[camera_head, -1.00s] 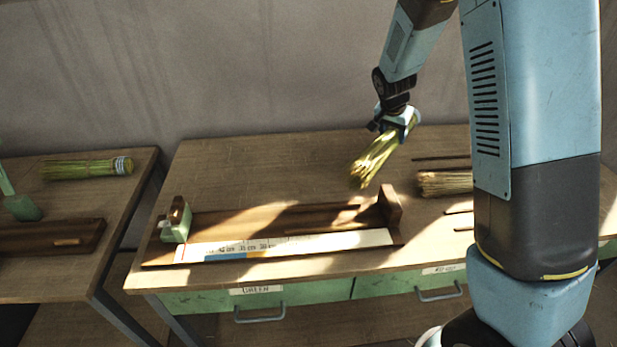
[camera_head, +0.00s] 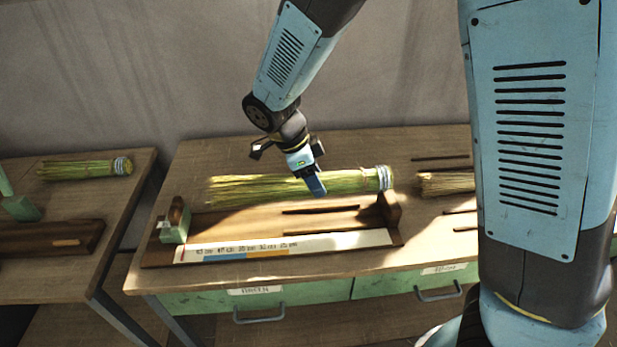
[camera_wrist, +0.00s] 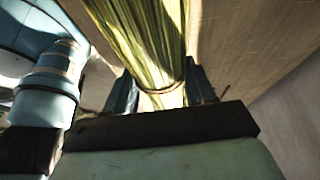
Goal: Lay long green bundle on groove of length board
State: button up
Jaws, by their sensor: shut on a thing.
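The long green bundle (camera_head: 255,189) is held lengthwise, roughly level, above the back of the length board (camera_head: 160,253). Its banded end points right, near the board's upright end block (camera_head: 389,209); its loose tips reach left toward the green stop block (camera_head: 174,227). My gripper (camera_head: 314,182) is shut on the bundle right of its middle. In the wrist view the bundle (camera_wrist: 140,40) runs between both fingers. The groove is partly hidden under the bundle and its shadow. Whether the bundle touches the board I cannot tell.
A pale bundle (camera_head: 446,183) lies right of the board, near thin dark sticks (camera_head: 440,157). A shorter green bundle (camera_head: 85,168) lies on the left table (camera_head: 60,270). A printed scale strip (camera_head: 340,241) runs along the board's front. The table behind the board is clear.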

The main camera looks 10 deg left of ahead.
aim_at(294, 178)
jog(key=shift+s, duration=0.2)
jog(key=shift+a+f, duration=0.1)
jog(key=shift+f, duration=4.7)
jog(key=o, duration=1.1)
jog(key=shift+o, duration=0.2)
jog(key=shift+r, duration=0.15)
jog(key=v, duration=1.3)
jog(key=shift+a+r, duration=0.2)
